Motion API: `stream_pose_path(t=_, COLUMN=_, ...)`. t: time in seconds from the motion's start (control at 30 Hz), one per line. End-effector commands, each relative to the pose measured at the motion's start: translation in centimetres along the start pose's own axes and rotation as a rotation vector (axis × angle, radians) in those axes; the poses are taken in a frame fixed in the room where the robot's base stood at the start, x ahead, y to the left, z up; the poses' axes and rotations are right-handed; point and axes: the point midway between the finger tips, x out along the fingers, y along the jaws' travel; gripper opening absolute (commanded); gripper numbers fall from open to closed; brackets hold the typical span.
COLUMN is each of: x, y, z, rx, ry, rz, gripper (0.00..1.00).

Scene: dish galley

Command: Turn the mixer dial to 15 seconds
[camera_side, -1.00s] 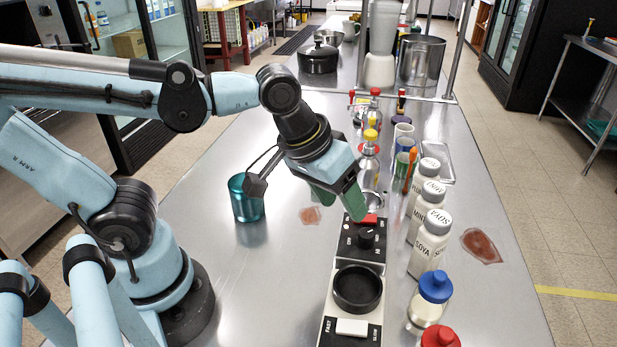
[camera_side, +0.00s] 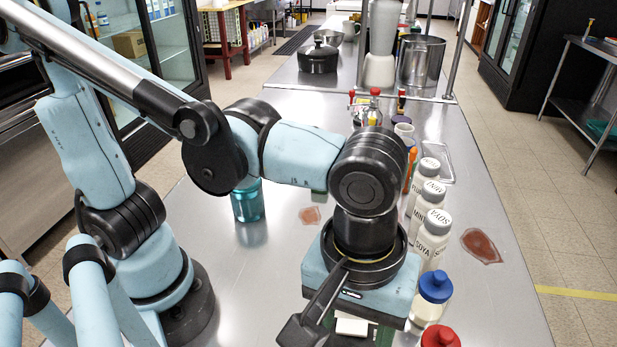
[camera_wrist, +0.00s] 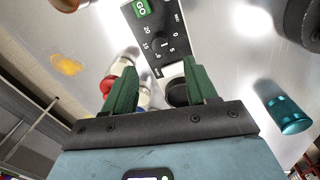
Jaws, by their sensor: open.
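In the wrist view the mixer (camera_wrist: 128,14) shows a black panel with a dial (camera_wrist: 163,45) and printed numbers, including 20, 15, 10 and 5, around it. I cannot read the dial's setting clearly. A green GO button (camera_wrist: 140,8) is at the panel's upper end. My gripper (camera_wrist: 160,66) is open and empty, its two green fingers apart. The dial appears beyond the fingertips, between them; no contact is visible.
A blue-capped bottle (camera_side: 435,287) and a red-capped bottle (camera_side: 440,338) stand close to the right of my gripper. Several white bottles (camera_side: 431,223) stand behind them.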

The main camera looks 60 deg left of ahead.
Motion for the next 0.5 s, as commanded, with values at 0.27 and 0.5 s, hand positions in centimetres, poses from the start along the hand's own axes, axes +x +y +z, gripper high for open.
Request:
stream_pose_path(t=0.27, x=3.8, y=0.0, z=0.0, rx=0.000, ry=0.000, rz=0.001, gripper=0.57)
stream_pose_path(t=0.5, x=6.7, y=0.0, z=0.0, rx=0.000, ry=0.000, rz=0.002, gripper=0.57)
